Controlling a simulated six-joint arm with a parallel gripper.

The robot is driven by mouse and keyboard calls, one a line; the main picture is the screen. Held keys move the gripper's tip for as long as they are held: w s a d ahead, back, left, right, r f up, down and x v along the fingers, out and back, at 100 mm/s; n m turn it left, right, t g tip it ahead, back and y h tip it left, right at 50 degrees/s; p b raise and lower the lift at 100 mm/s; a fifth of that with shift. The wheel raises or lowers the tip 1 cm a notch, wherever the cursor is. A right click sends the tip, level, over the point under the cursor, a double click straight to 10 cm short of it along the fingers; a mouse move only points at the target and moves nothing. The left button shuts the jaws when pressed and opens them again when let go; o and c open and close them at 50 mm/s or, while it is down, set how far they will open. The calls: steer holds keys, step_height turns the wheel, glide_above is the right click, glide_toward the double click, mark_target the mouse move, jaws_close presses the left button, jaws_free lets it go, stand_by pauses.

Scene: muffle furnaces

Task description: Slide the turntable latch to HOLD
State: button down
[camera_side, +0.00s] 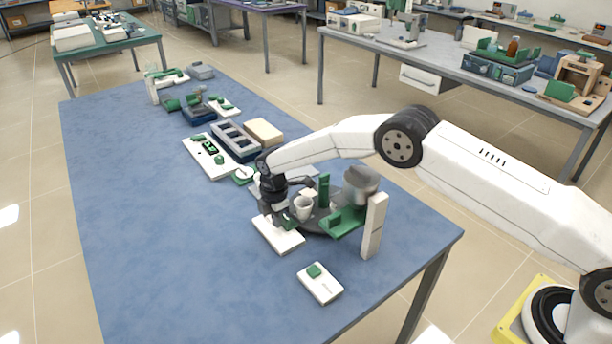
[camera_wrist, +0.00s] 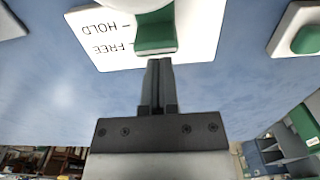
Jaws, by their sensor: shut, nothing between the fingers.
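The latch base is a white plate (camera_side: 279,238) at the near edge of the dark round turntable (camera_side: 318,226). In the wrist view the plate (camera_wrist: 205,30) carries upside-down HOLD and FREE marks. The green latch slider (camera_wrist: 155,32) sits beside these marks, its near end level with FREE. My gripper (camera_wrist: 158,64) is shut and empty, its fingertips right at the slider's near end; I cannot tell whether they touch. In the side view my gripper (camera_side: 268,220) points down over the plate and hides most of the slider.
A white cup (camera_side: 303,208) stands on the turntable close to my gripper. A green bracket (camera_side: 343,221) and white post (camera_side: 373,226) stand to the right. A small white plate with a green block (camera_side: 319,283) lies in front. The blue table (camera_side: 150,230) is clear at left.

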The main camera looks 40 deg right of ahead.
steer(key=shift+r, duration=2.75)
steer(key=shift+r, duration=0.1)
steer(key=s+d+r+m+t, duration=0.1)
steer(key=d+r+m+t, duration=0.15)
steer(key=d+r, duration=0.55)
steer(key=s+d+r+m, duration=0.2)
steer(key=s, duration=0.2)
steer(key=s+d+r+m, duration=0.2)
steer(key=s+m, duration=0.1)
steer(key=s, duration=0.2)
steer(key=s+d+r+m+t, duration=0.1)
steer(key=s+r+m, duration=0.1)
steer(key=s+r, duration=0.1)
steer(key=shift+s+d, duration=0.4)
steer(key=shift+s, duration=0.25)
steer(key=s+f+m, duration=0.4)
steer(key=s+m, duration=0.4)
steer(key=s, duration=0.8)
steer(key=shift+s+a+f+g, duration=0.2)
steer(key=shift+s+g, duration=0.1)
steer(key=shift+g, duration=0.15)
